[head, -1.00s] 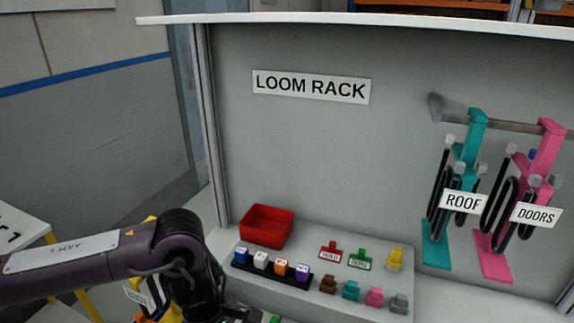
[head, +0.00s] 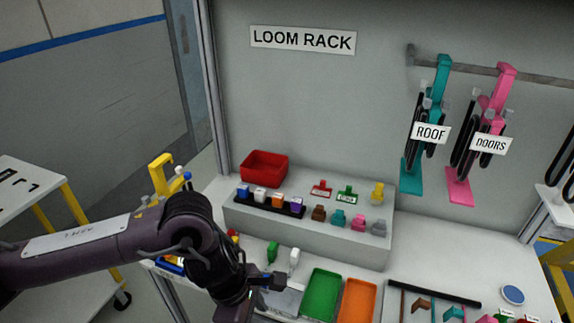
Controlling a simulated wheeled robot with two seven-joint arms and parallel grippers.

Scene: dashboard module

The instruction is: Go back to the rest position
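My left arm comes in from the left in the head view and bends down over the left part of the work table. My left gripper (head: 268,284) is at its lower end, above the table near a grey tray and a green tray (head: 322,294). Its fingers are small and partly hidden, and I cannot tell whether they are open or shut. My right arm and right gripper do not show.
A raised grey shelf (head: 310,236) holds a red bin (head: 265,167) and several coloured connectors. An orange tray (head: 357,300) lies right of the green tray. ROOF (head: 430,133) and DOORS (head: 489,143) looms hang from a rail. A side table (head: 32,213) stands left.

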